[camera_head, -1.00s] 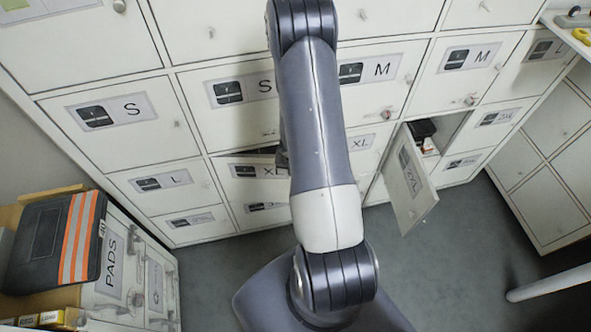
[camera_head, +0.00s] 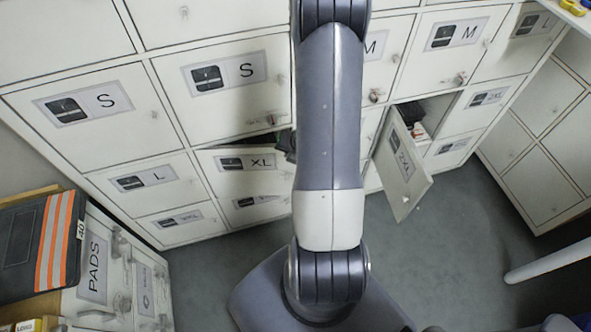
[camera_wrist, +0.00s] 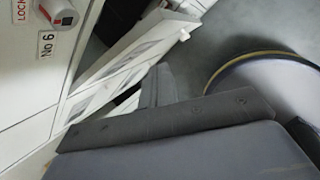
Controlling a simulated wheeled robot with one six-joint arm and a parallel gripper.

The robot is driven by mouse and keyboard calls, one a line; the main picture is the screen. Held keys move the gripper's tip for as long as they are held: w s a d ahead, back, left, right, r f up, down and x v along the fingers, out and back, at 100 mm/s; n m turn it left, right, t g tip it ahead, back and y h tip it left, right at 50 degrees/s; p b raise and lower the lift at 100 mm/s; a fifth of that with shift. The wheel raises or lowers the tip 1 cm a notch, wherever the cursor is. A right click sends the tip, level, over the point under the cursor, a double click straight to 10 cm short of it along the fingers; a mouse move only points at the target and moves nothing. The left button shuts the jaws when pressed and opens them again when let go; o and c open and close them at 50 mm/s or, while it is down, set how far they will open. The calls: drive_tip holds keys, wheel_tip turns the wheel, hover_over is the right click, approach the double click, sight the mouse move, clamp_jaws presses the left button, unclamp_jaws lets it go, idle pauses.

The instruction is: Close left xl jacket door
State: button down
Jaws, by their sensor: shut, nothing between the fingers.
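The left XL jacket door (camera_head: 232,166) is a white locker door with an XL label, below the S door at left centre in the head view. It stands ajar, with a dark gap showing along its top edge. My gripper (camera_head: 287,145) is mostly hidden behind my arm, with a dark part showing at the door's upper right corner. In the wrist view my gripper (camera_wrist: 158,84) is shut and empty, close to a slanted white door panel (camera_wrist: 138,42). I cannot tell whether they touch.
A 2XL door (camera_head: 402,165) hangs open to the right of my arm, its locker holding dark items. A pads cabinet (camera_head: 95,268) with a striped black bag (camera_head: 38,245) stands at lower left. Grey floor (camera_head: 450,260) is clear at right.

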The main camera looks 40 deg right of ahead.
drive_tip(key=s+d+f+m+t+y+b, duration=0.1)
drive_tip(key=d+f+m+t+b, duration=0.15)
drive_tip(key=b, duration=0.55)
drive_tip(key=s+d+f+m+t+y+b, duration=0.1)
drive_tip(key=s+f+t+b, duration=0.2)
drive_tip(key=b, duration=0.4)
drive_tip(key=s+f+m+t+y+b, duration=0.1)
drive_tip(key=s+f+m+t+b, duration=0.15)
drive_tip(key=s+t+b, duration=1.05)
drive_tip(key=w+g+b, duration=0.6)
drive_tip(key=w, duration=1.2)
drive_tip(key=shift+w+n+b, duration=0.2)
drive_tip(key=shift+n+b, duration=0.1)
drive_tip(key=shift+b, duration=0.1)
drive_tip(key=shift+w+f, duration=0.1)
drive_tip(key=w+d+n+y, duration=0.1)
drive_tip(key=w+d+y, duration=0.1)
drive_tip(key=w+d, duration=0.2)
drive_tip(key=w, duration=0.3)
drive_tip(key=shift+w+d+y+b, duration=0.15)
drive_tip(key=shift+d+y+b, duration=0.15)
drive_tip(key=shift+d+b, duration=0.05)
